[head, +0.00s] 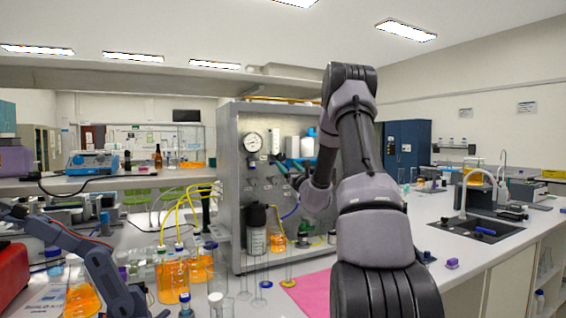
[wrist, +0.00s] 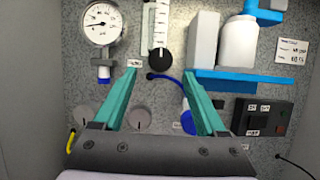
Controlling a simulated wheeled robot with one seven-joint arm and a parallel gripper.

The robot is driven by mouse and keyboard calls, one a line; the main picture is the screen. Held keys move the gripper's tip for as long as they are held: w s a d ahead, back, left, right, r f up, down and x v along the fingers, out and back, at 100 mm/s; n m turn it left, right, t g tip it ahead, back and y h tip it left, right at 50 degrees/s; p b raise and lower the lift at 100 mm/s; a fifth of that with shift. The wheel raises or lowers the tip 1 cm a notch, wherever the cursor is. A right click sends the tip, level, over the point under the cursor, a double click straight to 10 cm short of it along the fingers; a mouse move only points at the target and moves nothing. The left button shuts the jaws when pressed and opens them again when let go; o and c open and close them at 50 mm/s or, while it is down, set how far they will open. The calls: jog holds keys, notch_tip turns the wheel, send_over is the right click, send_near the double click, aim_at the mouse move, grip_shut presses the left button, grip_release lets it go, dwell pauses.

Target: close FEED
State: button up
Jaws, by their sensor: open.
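My gripper (wrist: 159,72) is open and empty, its two teal fingers pointing at the grey panel of the rig. In the wrist view, a black knob (wrist: 158,63) under a clear flow tube shows between the fingertips; I cannot tell whether they touch it. Two round grey knobs (wrist: 85,112) (wrist: 138,117) sit lower on the panel, partly covered by the left finger. The small labels are too blurred to read, so I cannot tell which control is FEED. In the head view my gripper (head: 286,167) is at the panel, partly hidden by my arm.
A pressure gauge (wrist: 99,22) sits upper left on the panel. A blue shelf (wrist: 250,80) holding a white bottle (wrist: 238,42) juts out at right, above a black switch box (wrist: 262,117). Flasks of orange liquid (head: 172,275) and a pink mat (head: 312,292) lie on the bench.

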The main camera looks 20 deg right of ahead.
jog(key=v, duration=0.4)
dwell(0.4)
jog(key=s+a+r+n+g+y, duration=0.2)
jog(key=a+r+n+y, duration=0.15)
jog(key=a, duration=0.35)
jog(key=s+a+r+n+g+y, duration=0.2)
jog(key=s+a+n+g+y, duration=0.1)
jog(key=a+n+y, duration=0.3)
jog(key=s+a+r+n+g+y, duration=0.2)
jog(key=a+n+y, duration=0.15)
jog(key=a, duration=0.45)
jog(key=s+a+f+n+g+h, duration=0.1)
jog(key=s+a+n+g, duration=0.8)
jog(key=s, duration=0.5)
jog(key=s+d+f+n+g+h, duration=0.1)
jog(key=s+f+n+h, duration=0.15)
jog(key=s, duration=0.45)
jog(key=s+d+f+n+g+h, duration=0.1)
jog(key=s+f+n+h, duration=0.1)
jog(key=s+n+h, duration=0.35)
jog(key=s+d+n+t+h, duration=0.1)
jog(key=s+d+t+h, duration=0.1)
jog(key=s+d, duration=0.3)
jog(key=shift+s+d+r+n+t+h, duration=0.3)
jog(key=shift+s+d+r+t+h, duration=0.1)
jog(key=shift+d, duration=0.15)
